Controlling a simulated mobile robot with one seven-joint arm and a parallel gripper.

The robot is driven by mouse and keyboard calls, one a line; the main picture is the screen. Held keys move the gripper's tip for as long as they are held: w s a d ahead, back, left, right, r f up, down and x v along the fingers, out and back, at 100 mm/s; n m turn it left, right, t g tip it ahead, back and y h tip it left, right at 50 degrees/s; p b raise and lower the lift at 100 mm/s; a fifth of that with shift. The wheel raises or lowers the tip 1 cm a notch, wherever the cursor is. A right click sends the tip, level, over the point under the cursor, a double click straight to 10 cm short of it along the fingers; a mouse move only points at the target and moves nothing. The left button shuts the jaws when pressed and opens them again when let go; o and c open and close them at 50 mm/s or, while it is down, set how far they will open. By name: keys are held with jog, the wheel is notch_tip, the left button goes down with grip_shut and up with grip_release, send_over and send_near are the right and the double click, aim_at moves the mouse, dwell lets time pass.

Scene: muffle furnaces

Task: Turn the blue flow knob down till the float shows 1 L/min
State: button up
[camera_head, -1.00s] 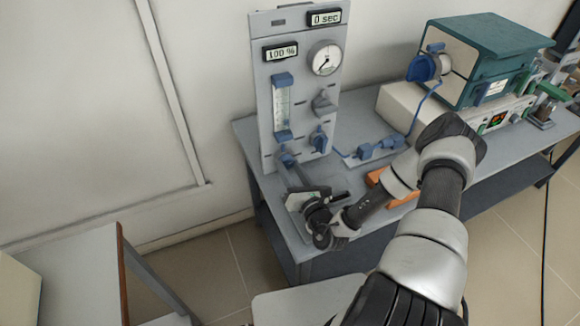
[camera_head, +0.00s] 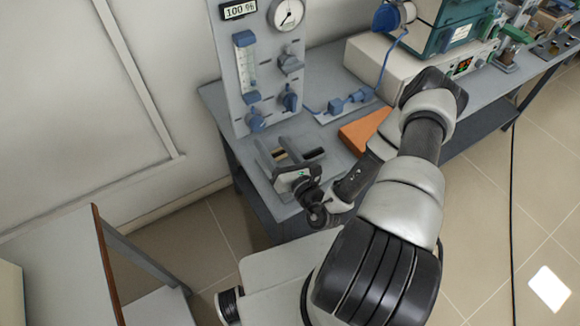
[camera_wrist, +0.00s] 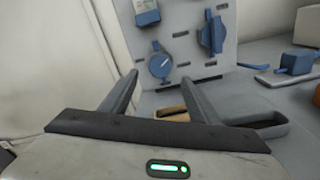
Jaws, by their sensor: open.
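The blue flow knob (camera_head: 256,121) is low on the grey panel, under the clear flow tube (camera_head: 246,66) with blue end blocks. In the wrist view the knob (camera_wrist: 160,65) is round, with a pale pointer line, and lies just beyond the fingertips. The float and its reading are too small to make out. My gripper (camera_head: 285,152) is open and empty, in front of and below the knob, apart from it. In the wrist view its two fingers (camera_wrist: 159,78) point toward the panel, one on either side of the knob's line of sight.
A gauge (camera_head: 287,14) and a 100 % display (camera_head: 239,10) are higher up. Blue tube fittings (camera_head: 352,101) and an orange block (camera_head: 364,130) lie to the right.

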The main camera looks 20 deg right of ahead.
aim_at(259, 126)
jog(key=s, duration=0.3)
jog(key=s+d, duration=0.1)
jog(key=s, duration=0.2)
jog(key=s+d, duration=0.1)
jog(key=s, duration=0.3)
dwell(1.3)
